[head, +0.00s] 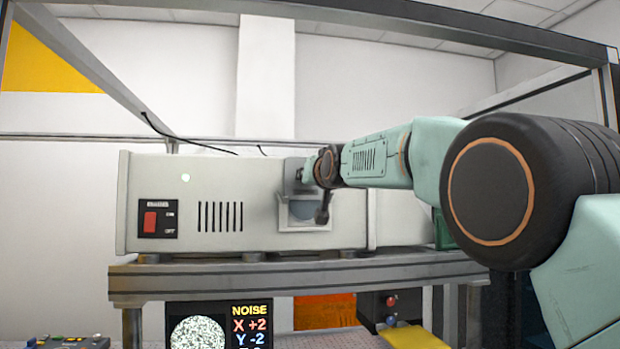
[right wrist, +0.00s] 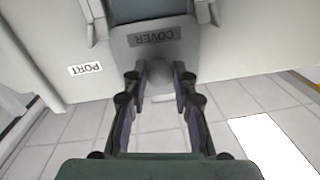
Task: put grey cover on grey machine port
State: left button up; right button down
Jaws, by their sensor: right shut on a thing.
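The grey machine (head: 260,180) stands on a metal shelf. Its port (head: 285,222) is a light frame around a bluish opening on the front face. My right gripper (head: 322,190) is in front of the port. In the right wrist view it (right wrist: 160,88) is shut on the grey tab of the grey cover (right wrist: 190,45), which bears an upside-down COVER label. The cover (head: 292,175) is above the bluish opening, which shows partly uncovered. Rails (right wrist: 95,20) flank the opening (right wrist: 140,10). I cannot tell whether the cover is seated between them. My left gripper is out of view.
A PORT label (right wrist: 85,69) is on the machine beside the cover. A red switch (head: 150,221) and vent slots are left of the port. Below the shelf (head: 200,280) are a NOISE display (head: 250,325) and a control box (head: 390,308). Metal frame bars surround the machine.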

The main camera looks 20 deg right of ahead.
aim_at(305, 199)
jog(key=shift+f+b, duration=0.6)
jog(key=shift+f, duration=0.05)
dwell(0.6)
jog(key=shift+f, duration=0.5)
jog(key=shift+s+f+b, duration=0.1)
jog(key=shift+f+b, duration=0.4)
jog(key=shift+b, duration=0.05)
jog(key=shift+s+f+b, duration=0.2)
jog(key=shift+f+b, duration=0.4)
jog(key=shift+b, duration=0.05)
dwell(0.6)
jog(key=shift+w, duration=0.25)
jog(key=shift+w+r+g+p, duration=0.1)
jog(key=shift+r+g+p, duration=0.3)
jog(key=shift+p, duration=1.5)
jog(key=shift+w+f+g+p, duration=0.2)
jog(key=shift+g+p, duration=0.5)
jog(key=shift+p, duration=1.3)
